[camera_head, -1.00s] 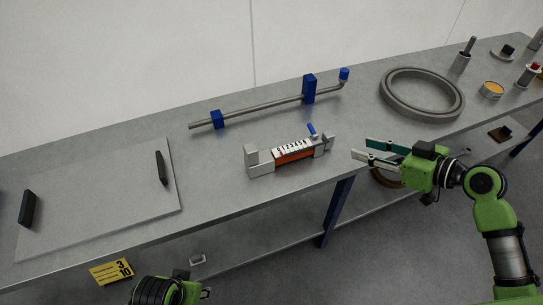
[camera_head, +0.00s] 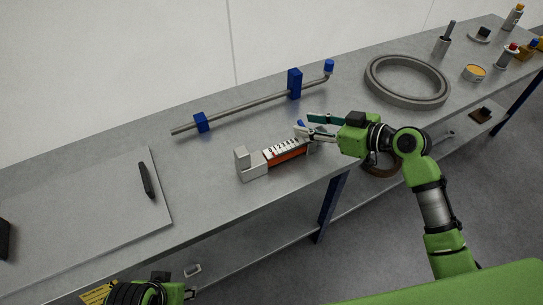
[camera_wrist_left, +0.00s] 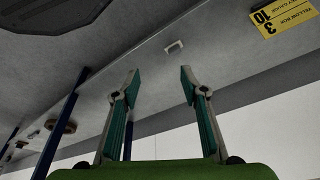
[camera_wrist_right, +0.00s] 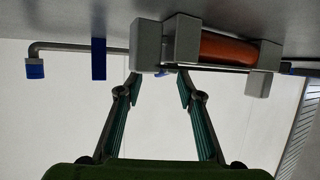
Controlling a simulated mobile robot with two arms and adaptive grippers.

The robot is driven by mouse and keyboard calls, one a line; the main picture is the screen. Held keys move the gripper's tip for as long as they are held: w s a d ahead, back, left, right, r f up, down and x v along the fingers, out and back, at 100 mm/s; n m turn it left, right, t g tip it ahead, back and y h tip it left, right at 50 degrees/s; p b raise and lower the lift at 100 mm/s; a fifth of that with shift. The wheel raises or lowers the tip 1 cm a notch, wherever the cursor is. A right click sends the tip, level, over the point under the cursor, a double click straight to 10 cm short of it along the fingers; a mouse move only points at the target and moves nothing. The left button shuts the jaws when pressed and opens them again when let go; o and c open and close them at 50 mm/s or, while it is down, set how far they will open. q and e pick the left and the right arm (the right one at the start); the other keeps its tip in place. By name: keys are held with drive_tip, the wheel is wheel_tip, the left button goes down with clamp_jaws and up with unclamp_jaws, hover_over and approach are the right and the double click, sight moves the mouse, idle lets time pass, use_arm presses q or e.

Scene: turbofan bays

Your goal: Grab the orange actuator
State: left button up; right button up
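The orange actuator (camera_head: 285,157) lies on the grey bench, with a white numbered strip along its top and a grey block at its left end. Its right end is hidden behind my right gripper in the head view. My right gripper (camera_head: 304,127) is open at that right end. In the right wrist view, the orange actuator (camera_wrist_right: 228,49) is ahead, its grey end block just beyond my spread, empty fingertips (camera_wrist_right: 158,82). My left gripper (camera_wrist_left: 160,83) is open and empty, low in front of the bench; its fingers are not visible in the head view.
A metal pipe (camera_head: 250,108) with blue blocks lies behind the actuator. A large grey ring (camera_head: 408,80) and small containers stand at the right. A flat panel (camera_head: 90,215) with dark handles lies at the left. A yellow label (camera_wrist_left: 284,16) is on the bench front.

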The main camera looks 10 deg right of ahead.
sight(303, 124)
drive_tip(key=x, duration=0.4)
drive_tip(key=shift+s+f, duration=0.15)
use_arm(q)
drive_tip(key=shift+v, duration=1)
drive_tip(key=shift+w+a, duration=0.1)
drive_tip(key=shift+w, duration=0.05)
use_arm(e)
clamp_jaws()
